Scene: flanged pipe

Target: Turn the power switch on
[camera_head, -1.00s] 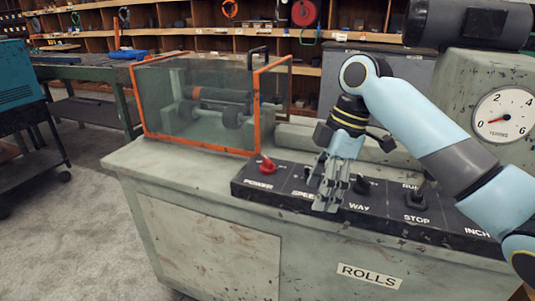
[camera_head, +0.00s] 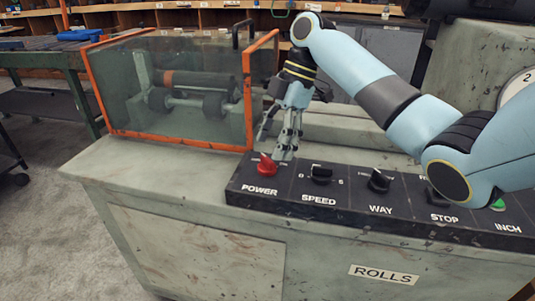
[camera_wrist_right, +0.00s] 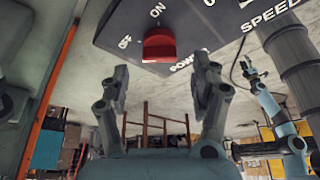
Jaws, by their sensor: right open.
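The red power switch (camera_head: 266,164) is a knob at the left end of the black control panel (camera_head: 375,215), above the POWER label. In the right wrist view the red knob (camera_wrist_right: 159,45) shows close up, with OFF and ON marked beside it. My right gripper (camera_head: 281,156) is just behind and beside the knob in the head view. In the right wrist view its two fingers (camera_wrist_right: 160,85) are spread apart, with the knob beyond the gap between their tips and nothing held. My left gripper does not show clearly in the head view.
Black SPEED (camera_head: 321,173) and WAY (camera_head: 378,181) knobs, a STOP lever and a green button (camera_head: 498,204) sit to the right on the panel. An orange-framed clear guard (camera_head: 195,90) stands behind left. The cabinet top left of the panel is bare.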

